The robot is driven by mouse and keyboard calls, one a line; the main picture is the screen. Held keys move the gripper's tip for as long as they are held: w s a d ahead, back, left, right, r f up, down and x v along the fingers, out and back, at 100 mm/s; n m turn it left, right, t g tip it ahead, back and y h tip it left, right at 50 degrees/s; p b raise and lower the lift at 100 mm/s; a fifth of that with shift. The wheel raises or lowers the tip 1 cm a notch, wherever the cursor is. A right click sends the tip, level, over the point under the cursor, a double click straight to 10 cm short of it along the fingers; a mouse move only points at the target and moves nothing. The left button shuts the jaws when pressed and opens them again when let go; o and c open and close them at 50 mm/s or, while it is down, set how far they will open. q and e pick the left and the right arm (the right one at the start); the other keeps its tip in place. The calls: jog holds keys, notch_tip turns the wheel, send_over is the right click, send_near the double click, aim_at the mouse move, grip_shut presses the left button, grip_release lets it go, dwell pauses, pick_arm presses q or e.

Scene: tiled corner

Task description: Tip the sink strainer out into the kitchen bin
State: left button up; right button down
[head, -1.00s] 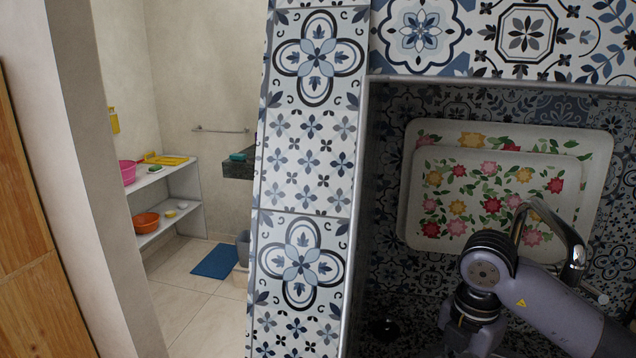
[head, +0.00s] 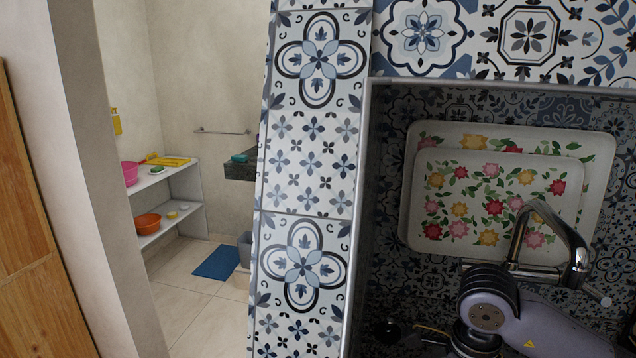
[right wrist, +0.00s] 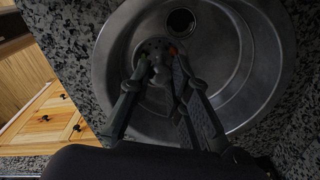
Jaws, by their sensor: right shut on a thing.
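In the right wrist view my right gripper (right wrist: 160,64) is shut on the sink strainer (right wrist: 155,47), a small round metal piece with holes. A small orange-red bit shows at its edge. Behind it is the round steel sink (right wrist: 252,75), with an open dark drain hole (right wrist: 181,21) beside the strainer. I cannot tell how high the strainer is above the sink. In the head view my right arm shows at the lower right, its gripper not clearly visible. My left gripper is out of view. A grey bin-like container (head: 244,249) stands partly hidden on the floor; I cannot tell whether it is the kitchen bin.
A curved chrome faucet (head: 578,262) stands close to my right arm. Two flowered trays (head: 408,170) lean on the tiled wall behind. A tiled partition (head: 308,150) separates the counter from a room with a white shelf (head: 182,168) and blue mat (head: 216,262). Wooden cupboards (right wrist: 50,118) are below the counter.

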jog(key=n, duration=0.4)
jog(key=shift+s+a+f, duration=0.15)
jog(key=shift+s+f, duration=0.05)
jog(key=shift+s, duration=0.2)
jog(key=n, duration=0.3)
jog(key=shift+s+a+f+n, duration=0.15)
jog(key=shift+s+f+n, duration=0.05)
jog(key=shift+s+n, duration=0.2)
jog(key=s+n, duration=0.1)
jog(key=n, duration=0.5)
jog(key=s+a+f+n, duration=0.1)
jog(key=n, duration=0.4)
jog(key=s+n, duration=0.2)
jog(key=n, duration=0.4)
jog(key=shift+a+f+n, duration=0.15)
jog(key=shift+f+n, duration=0.05)
jog(key=shift+n, duration=0.1)
jog(key=shift+s, duration=0.1)
